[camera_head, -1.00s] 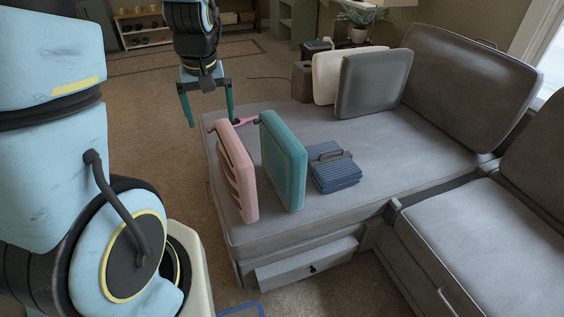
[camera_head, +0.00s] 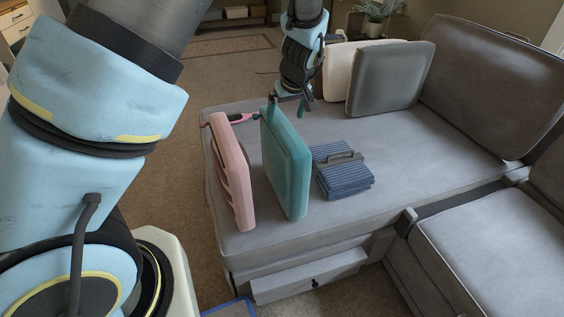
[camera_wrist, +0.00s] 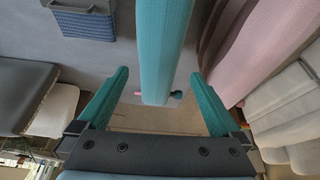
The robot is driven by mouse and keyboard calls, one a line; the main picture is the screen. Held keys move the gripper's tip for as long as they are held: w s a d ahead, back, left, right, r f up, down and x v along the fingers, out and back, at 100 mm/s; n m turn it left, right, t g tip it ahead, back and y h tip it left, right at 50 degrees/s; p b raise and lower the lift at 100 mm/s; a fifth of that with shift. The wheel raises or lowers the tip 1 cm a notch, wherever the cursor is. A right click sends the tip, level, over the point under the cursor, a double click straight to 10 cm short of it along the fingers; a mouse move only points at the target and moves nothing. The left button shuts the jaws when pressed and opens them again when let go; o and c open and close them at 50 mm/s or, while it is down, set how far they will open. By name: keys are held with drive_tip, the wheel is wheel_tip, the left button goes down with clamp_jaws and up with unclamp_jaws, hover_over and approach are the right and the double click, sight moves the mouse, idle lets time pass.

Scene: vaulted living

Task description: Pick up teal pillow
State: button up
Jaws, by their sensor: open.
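The teal pillow (camera_head: 287,165) stands upright on its edge on the grey sofa seat. My gripper (camera_head: 292,108) hangs above its far end, pointing down. In the wrist view the teal pillow (camera_wrist: 163,50) shows edge-on, between the lines of my two open teal fingers (camera_wrist: 160,98). A gap is visible on each side of it. I cannot tell how far the fingertips are above the pillow. Nothing is held.
A pink pillow (camera_head: 233,175) stands upright close on the left. A pink-handled object (camera_head: 238,118) lies behind. Grey (camera_head: 388,78) and cream (camera_head: 339,65) cushions stand farther back. The sofa seat (camera_head: 400,150) is clear at right.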

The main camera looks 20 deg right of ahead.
sight(283, 125)
drive_tip(key=p+x, duration=0.1)
drive_tip(key=x, duration=0.5)
drive_tip(key=shift+w+f, duration=0.1)
drive_tip(key=shift+w, duration=0.05)
drive_tip(key=shift+w+d+f, duration=0.1)
drive_tip(key=shift+f, duration=0.15)
drive_tip(key=shift+f, duration=0.25)
idle(0.4)
clamp_jaws()
idle(0.7)
